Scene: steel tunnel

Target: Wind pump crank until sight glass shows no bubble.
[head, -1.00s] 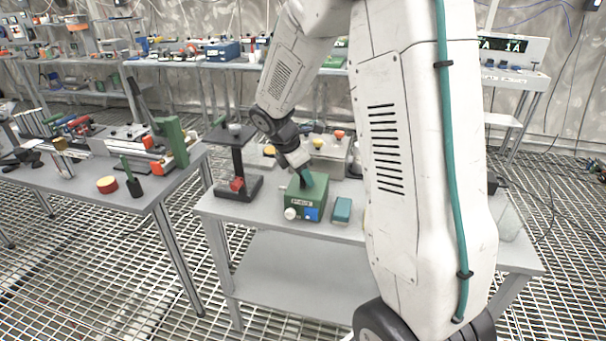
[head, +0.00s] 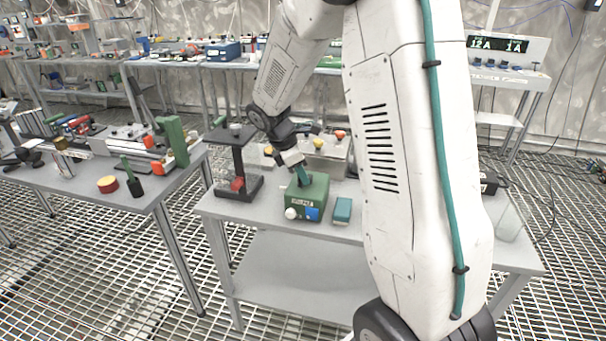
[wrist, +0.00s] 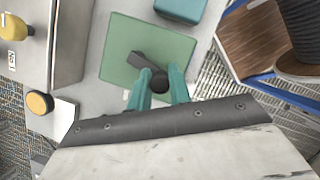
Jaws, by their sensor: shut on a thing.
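The pump is a green box (head: 308,199) on the middle table, with a white knob (head: 291,213), a small label and a blue square (head: 312,214) on its front. In the wrist view its green top (wrist: 122,62) shows from above, with a dark crank arm (wrist: 122,60) ending in a round black handle (wrist: 159,82). My gripper (wrist: 160,88) has teal fingers shut on this handle, one on each side. In the head view my gripper (head: 302,176) is over the top of the box. I cannot make out a sight glass or a bubble.
A teal block (head: 342,209) lies right of the pump. A dark stand with a red part (head: 237,184) is to the left. A grey box with yellow and red knobs (head: 326,152) stands behind. A crowded side table (head: 150,195) is further left.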

